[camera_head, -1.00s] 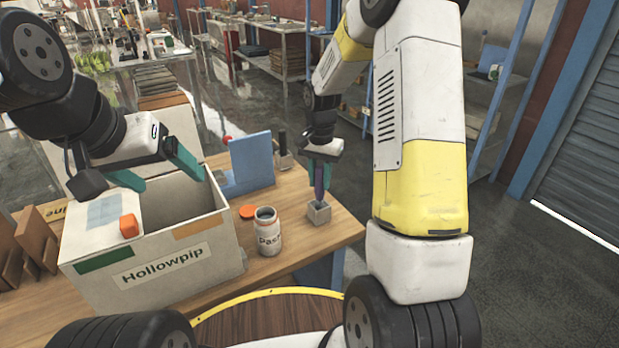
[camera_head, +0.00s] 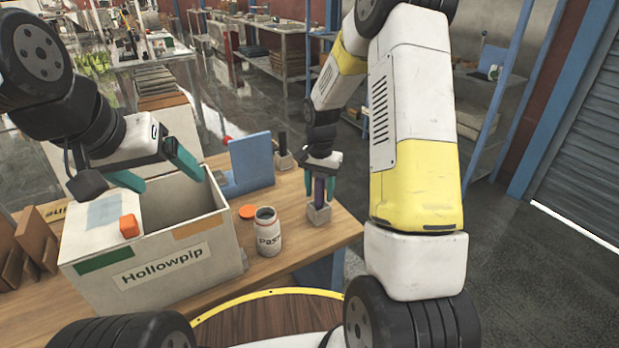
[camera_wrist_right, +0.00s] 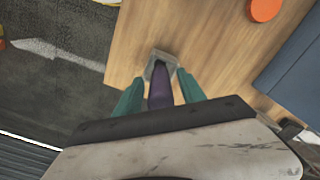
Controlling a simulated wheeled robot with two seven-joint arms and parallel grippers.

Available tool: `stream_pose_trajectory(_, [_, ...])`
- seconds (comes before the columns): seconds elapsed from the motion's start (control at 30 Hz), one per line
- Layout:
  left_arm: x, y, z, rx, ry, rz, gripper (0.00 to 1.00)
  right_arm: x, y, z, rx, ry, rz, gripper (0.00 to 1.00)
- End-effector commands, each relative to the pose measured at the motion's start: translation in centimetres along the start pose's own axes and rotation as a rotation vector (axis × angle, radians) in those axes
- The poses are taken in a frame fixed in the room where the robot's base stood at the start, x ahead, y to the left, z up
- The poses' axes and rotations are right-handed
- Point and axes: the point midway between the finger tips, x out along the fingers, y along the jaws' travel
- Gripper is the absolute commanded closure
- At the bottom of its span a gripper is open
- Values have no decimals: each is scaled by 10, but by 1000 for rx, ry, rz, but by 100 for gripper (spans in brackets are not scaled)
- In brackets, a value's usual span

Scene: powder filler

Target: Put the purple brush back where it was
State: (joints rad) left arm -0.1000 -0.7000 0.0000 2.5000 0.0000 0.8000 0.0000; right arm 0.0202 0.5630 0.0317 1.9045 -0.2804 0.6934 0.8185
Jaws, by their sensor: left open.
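The purple brush (camera_head: 319,188) stands upright in a small grey holder (camera_head: 319,214) near the table's right end. My right gripper (camera_head: 319,190) is above the holder with its teal fingers on either side of the brush. In the right wrist view the purple brush (camera_wrist_right: 160,88) sits between the parted fingers (camera_wrist_right: 160,90), with slim gaps showing beside it. The grey holder (camera_wrist_right: 160,60) surrounds its lower end. My left gripper (camera_head: 157,172) is open and empty above the box marked Hollowpip (camera_head: 210,248).
An open jar (camera_head: 268,238) stands between the box and the holder, its orange lid (camera_head: 247,211) lying behind it. A blue panel (camera_head: 252,162) stands behind them, with another small holder with a dark handle (camera_head: 282,150).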

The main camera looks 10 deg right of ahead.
Motion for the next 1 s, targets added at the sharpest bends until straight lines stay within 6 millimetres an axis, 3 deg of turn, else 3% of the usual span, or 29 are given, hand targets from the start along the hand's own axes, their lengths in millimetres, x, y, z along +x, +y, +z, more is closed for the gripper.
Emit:
stream_pose_trajectory(0.17, [0, 0, 0, 0, 0, 0, 17, -10, 0, -1, 1, 3, -2, 53])
stream_pose_trajectory(0.6, [0, 0, 0, 0, 0, 0, 17, -97, -1, -1, -1, 4, -3, 53])
stream_pose_trajectory(0.83, [0, 0, 0, 0, 0, 0, 17, -122, 0, 0, -1, 3, -3, 53])
stream_pose_trajectory(1.0, [0, 0, 0, 0, 0, 0, 17, -154, 10, 16, -56, 38, -43, 53])
